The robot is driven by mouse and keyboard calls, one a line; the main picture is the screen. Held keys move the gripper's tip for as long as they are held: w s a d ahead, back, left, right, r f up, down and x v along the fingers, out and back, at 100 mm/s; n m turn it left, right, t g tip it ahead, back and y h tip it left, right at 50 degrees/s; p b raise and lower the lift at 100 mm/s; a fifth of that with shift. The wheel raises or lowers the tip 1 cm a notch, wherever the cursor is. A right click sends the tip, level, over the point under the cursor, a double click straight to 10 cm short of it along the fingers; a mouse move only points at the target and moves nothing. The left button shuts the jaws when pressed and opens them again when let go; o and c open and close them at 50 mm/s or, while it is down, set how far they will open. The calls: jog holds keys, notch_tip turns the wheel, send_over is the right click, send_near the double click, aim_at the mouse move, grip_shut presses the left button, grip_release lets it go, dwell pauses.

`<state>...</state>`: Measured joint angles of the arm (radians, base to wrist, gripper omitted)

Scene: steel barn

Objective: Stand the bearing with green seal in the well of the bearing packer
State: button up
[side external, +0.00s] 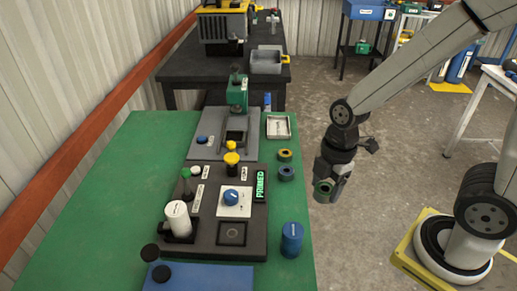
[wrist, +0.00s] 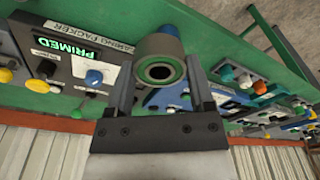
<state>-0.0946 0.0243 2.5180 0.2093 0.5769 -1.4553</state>
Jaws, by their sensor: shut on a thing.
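My gripper (side external: 330,186) is shut on the bearing with green seal (side external: 322,187) and holds it in the air, right of the green bench's edge. In the wrist view the grey bearing (wrist: 158,62) sits between the two fingers (wrist: 160,88), its green ring and dark bore facing the camera. The bearing packer (side external: 215,206) is a dark plate on the bench with a lit PRIMED display (side external: 260,186), a blue knob and a white cylinder. A dark square recess with a round centre (side external: 232,233) at its near right looks like the well. My gripper is apart from the packer.
A yellow-ringed bearing (side external: 285,155) and a blue-ringed one (side external: 286,173) stand near the bench's right edge. A blue canister (side external: 291,239) stands right of the packer. The bench's left side is clear.

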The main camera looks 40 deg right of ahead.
jog(key=a+r, duration=0.2)
jog(key=a, duration=0.9)
jog(key=shift+s+r, duration=0.35)
jog(key=shift+r, duration=0.05)
jog(key=shift+w+a, duration=0.1)
jog(key=shift+a, duration=0.05)
send_over(231, 234)
jog(key=s+d, duration=0.1)
notch_tip(231, 234, down, 8)
jog(key=shift+s+f, duration=0.1)
jog(key=shift+f, duration=0.15)
jog(key=shift+w+a+f, duration=0.15)
jog(key=shift+w+f, duration=0.2)
jog(key=shift+f, duration=0.1)
jog(key=shift+w+a+f, duration=0.1)
jog(key=shift+w+f, duration=0.15)
jog(key=shift+f, duration=1.55)
